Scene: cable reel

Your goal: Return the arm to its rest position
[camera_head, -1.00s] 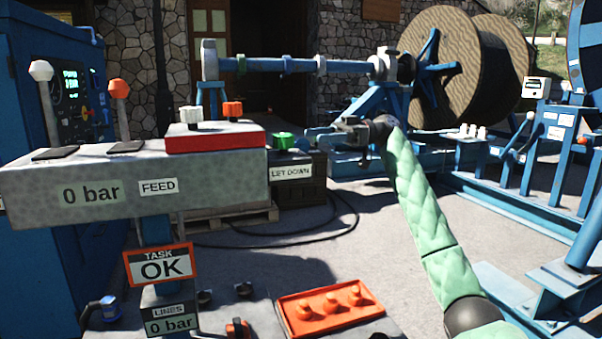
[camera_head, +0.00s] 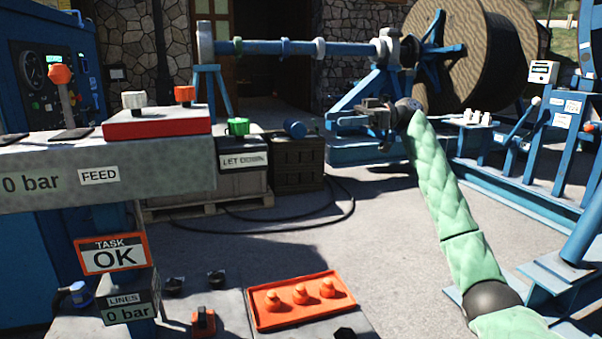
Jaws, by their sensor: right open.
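My right arm, in a pale green quilted sleeve, comes in from the lower right of the head view. My right gripper (camera_head: 379,117) is at the far end of it, dark, small and partly lost against the blue stand behind it. It is open and I see nothing between its fingers. It stays apart from the control console (camera_head: 60,168) on the left, which has a "0 bar" and a "FEED" label. My left gripper is not in view.
A red box (camera_head: 155,124) with a white and an orange knob sits on the console. A cable reel (camera_head: 490,60) and blue frames stand at the right. Grey ground (camera_head: 385,240) lies clear mid-view.

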